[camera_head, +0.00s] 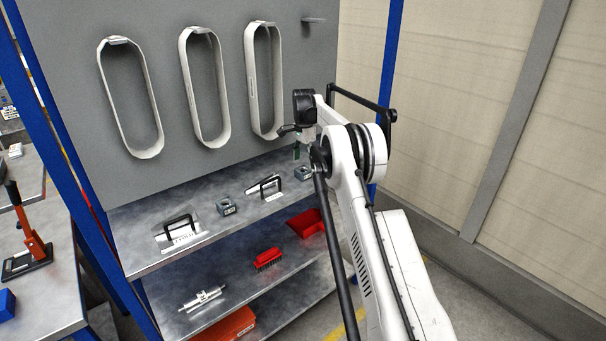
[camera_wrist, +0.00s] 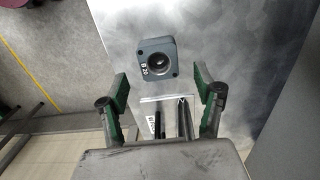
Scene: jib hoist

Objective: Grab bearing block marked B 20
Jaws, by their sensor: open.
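The bearing block marked B 20 (camera_wrist: 168,52) is a grey square block with a round bore. It lies on the metal shelf in the wrist view, its label on the left side. My gripper (camera_wrist: 160,87) is open and empty, its green-padded fingers apart, with the block showing above the gap between them. In the head view my gripper (camera_head: 300,150) hangs just above a grey block (camera_head: 303,173) near the shelf's right end, which appears to be the same block. Its label cannot be read there. A similar block (camera_head: 226,207) sits further left.
Handled tools (camera_head: 265,187) and (camera_head: 180,232) lie on the upper shelf (camera_head: 140,262). Three pale loops (camera_head: 250,85) hang on the grey back panel.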

